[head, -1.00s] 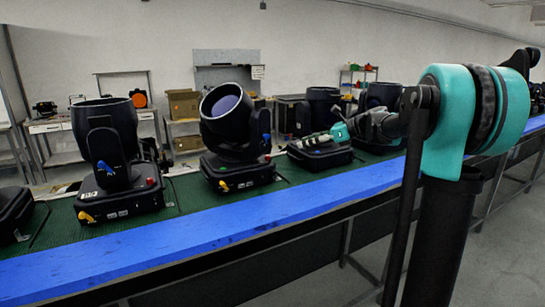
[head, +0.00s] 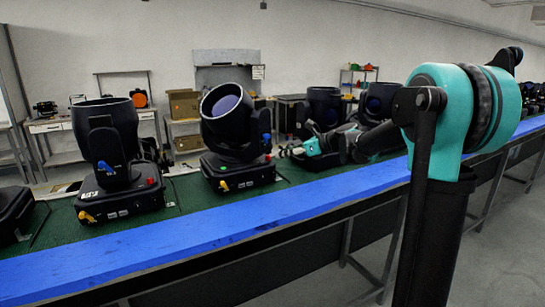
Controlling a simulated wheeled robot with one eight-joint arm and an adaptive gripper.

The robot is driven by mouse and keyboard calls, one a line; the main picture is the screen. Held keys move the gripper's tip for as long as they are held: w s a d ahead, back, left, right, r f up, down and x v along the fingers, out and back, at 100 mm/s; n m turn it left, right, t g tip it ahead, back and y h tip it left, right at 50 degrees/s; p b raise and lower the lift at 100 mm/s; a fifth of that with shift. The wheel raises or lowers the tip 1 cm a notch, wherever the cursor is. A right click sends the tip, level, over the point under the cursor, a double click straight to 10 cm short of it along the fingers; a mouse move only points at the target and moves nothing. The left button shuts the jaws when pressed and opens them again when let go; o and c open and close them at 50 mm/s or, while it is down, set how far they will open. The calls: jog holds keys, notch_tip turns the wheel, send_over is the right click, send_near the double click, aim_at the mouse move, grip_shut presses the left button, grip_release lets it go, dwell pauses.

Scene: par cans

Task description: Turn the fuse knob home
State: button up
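Black moving-head lamps stand in a row on the belt. The middle lamp (head: 228,125), its head tilted, has a black base (head: 240,178) with a blue lever (head: 266,141), a small red knob (head: 268,157) and a small yellow part (head: 223,185) on it. I cannot tell which of these small parts is the fuse knob. My gripper (head: 284,151) is just right of that base, at about the red knob's height in the picture. It looks apart from the knob. The fingers are too small to show whether they are open or shut.
The left lamp (head: 105,145) has its own blue, red and yellow parts. More lamps (head: 323,106) stand behind and right of my gripper. A blue rail (head: 200,227) runs along the near edge of the green belt (head: 180,189). Shelves and boxes (head: 183,104) stand behind.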

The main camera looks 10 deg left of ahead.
aim_at(269, 156)
jog(key=x, duration=0.6)
jog(key=shift+a+f, duration=0.1)
jog(key=shift+a, duration=0.1)
grip_shut()
